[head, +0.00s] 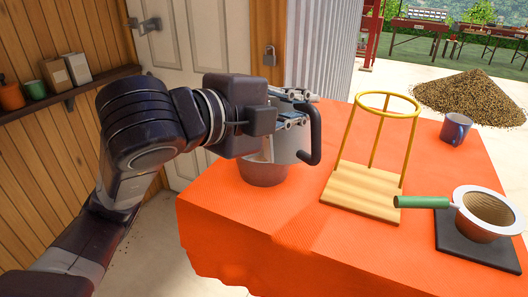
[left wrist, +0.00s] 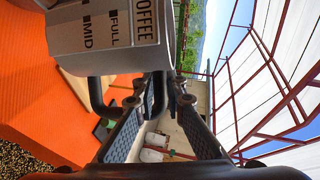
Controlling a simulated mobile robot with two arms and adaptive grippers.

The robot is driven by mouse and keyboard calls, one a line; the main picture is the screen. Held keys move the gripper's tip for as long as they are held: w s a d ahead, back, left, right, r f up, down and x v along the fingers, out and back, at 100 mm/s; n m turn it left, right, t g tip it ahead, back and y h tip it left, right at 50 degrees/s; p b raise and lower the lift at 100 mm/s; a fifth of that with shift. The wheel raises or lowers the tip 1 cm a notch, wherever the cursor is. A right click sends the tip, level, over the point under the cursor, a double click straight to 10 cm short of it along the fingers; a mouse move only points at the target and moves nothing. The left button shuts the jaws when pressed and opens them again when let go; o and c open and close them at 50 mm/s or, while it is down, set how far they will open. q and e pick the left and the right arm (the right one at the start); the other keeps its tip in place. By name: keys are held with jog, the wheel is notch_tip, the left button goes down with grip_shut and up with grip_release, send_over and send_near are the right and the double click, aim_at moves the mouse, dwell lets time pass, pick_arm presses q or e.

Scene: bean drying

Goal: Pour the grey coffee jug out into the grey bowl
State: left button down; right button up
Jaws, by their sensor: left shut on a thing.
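The grey coffee jug (head: 288,145) has a black handle on its right side in the head view. Its wall with the words COFFEE, FULL and MID fills the top left of the left wrist view (left wrist: 105,35). My left gripper (head: 296,108) is shut on the jug, with its fingers at the handle (left wrist: 100,100). The grey bowl (head: 262,174) stands on the orange table, below and partly behind the jug and arm. Its inside is hidden. I cannot tell how far the jug is tilted or whether anything is flowing. My right gripper is not in view.
The table's front middle is clear.

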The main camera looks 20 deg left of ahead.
pick_arm(q)
jog(key=shift+r, duration=0.1)
jog(key=f+m+b, duration=0.1)
jog(key=f+b, duration=0.1)
jog(key=b, duration=0.2)
jog(key=shift+t, duration=0.3)
jog(key=shift+m+b, duration=0.35)
jog(key=shift+m, duration=0.05)
jog(key=shift+r, duration=0.15)
jog(key=shift+s, duration=0.15)
